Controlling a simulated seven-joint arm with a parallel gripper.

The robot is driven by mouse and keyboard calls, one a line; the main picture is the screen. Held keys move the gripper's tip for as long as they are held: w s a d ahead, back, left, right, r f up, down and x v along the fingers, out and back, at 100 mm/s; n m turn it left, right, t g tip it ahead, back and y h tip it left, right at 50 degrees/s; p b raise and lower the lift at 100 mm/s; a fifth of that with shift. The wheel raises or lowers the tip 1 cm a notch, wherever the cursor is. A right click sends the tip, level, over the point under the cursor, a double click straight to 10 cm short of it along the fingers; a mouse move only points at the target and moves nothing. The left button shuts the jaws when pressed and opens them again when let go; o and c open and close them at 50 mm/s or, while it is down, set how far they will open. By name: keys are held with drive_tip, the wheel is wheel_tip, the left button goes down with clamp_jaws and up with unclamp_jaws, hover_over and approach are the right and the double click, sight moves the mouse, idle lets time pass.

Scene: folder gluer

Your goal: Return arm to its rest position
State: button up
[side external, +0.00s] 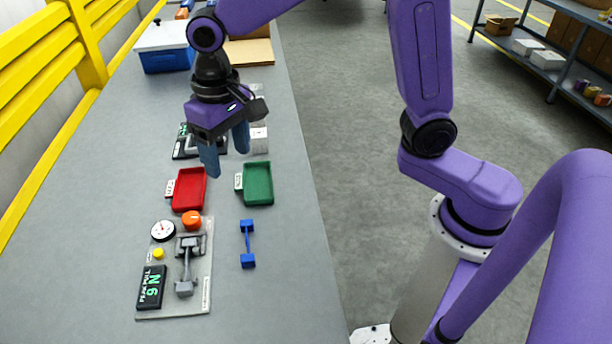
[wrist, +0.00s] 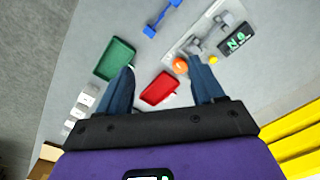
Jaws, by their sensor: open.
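My purple arm reaches over the grey table (side external: 95,215) from the right. My gripper (side external: 226,160) hangs above the table with its two blue fingers apart and nothing between them. It is above the area behind the red tray (side external: 189,189) and the green tray (side external: 257,183). The wrist view also shows the open gripper (wrist: 165,88), with the red tray (wrist: 159,89) showing between the fingers and the green tray (wrist: 115,58) beside the left finger. Both trays look empty.
A blue-and-white box (side external: 165,47) stands farther back. Yellow railing (side external: 40,45) borders the left.

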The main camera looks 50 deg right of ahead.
drive_tip(key=s+d+f+n, duration=0.1)
drive_tip(key=s+d+n, duration=0.4)
drive_tip(key=s+d, duration=0.3)
drive_tip(key=s+d+f+n, duration=0.1)
drive_tip(key=s+d+n, duration=0.5)
drive_tip(key=s, duration=0.8)
drive_tip(key=shift+d+f+n, duration=0.25)
drive_tip(key=shift+d+n, duration=0.05)
drive_tip(key=shift+d, duration=0.85)
drive_tip(key=shift+c, duration=0.3)
